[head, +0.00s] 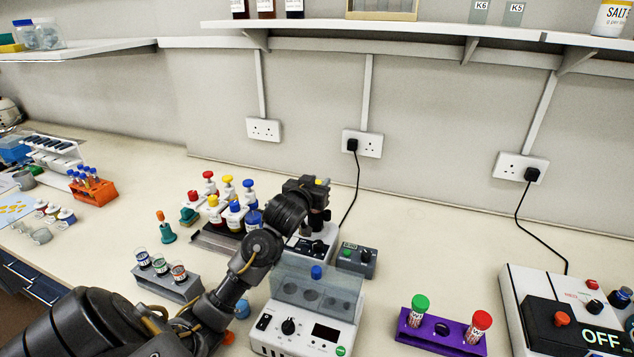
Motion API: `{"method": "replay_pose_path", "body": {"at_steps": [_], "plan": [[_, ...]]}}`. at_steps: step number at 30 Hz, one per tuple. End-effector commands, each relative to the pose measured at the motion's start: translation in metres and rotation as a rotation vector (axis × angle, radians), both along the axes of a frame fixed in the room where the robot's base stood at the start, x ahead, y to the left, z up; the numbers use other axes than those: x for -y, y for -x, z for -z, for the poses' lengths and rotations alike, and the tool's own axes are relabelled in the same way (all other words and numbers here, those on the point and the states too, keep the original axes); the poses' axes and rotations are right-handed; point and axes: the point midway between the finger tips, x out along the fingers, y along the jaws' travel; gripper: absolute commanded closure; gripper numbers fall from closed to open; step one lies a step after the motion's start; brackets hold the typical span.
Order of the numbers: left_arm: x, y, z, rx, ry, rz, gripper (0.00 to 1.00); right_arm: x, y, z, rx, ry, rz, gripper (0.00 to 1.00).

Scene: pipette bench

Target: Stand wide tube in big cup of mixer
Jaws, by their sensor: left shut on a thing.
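My left gripper (318,204) reaches in from the left and is over the back of the mixer (312,247), a small white unit with a black dial panel. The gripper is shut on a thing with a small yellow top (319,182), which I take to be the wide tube. The fingers hide most of it. The mixer's cups are largely hidden behind the gripper, so I cannot tell whether the tube is inside the big cup or above it. My right gripper is not in view.
In front of the mixer stands a white device with a clear lid (318,292) and a blue-capped tube. A purple rack (440,331) holds green- and red-capped tubes. Coloured bottles (235,215) crowd left of the gripper. A grey control box (357,260) stands close right.

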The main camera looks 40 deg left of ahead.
Motion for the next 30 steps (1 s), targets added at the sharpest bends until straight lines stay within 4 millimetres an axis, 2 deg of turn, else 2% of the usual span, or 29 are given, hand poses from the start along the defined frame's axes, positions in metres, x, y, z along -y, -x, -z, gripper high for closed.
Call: {"method": "replay_pose_path", "body": {"at_steps": [1, 6, 17, 20, 24, 30], "plan": [[0.000, 0.000, 0.000, 0.000, 0.000, 0.000, 0.68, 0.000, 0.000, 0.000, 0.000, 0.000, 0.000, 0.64], [0.000, 0.000, 0.000, 0.000, 0.000, 0.000, 0.46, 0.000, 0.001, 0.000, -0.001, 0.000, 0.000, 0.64], [0.000, 0.000, -0.006, 0.000, 0.000, 0.000, 0.46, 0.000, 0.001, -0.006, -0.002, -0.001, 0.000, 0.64], [0.000, 0.000, -0.018, 0.000, 0.000, 0.000, 0.46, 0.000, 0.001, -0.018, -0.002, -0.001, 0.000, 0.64], [0.000, 0.001, -0.043, 0.000, 0.001, 0.000, 0.46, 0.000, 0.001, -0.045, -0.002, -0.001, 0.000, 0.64], [0.022, 0.030, -0.084, 0.002, 0.004, 0.001, 0.46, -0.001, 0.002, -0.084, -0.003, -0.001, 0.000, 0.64]]}}
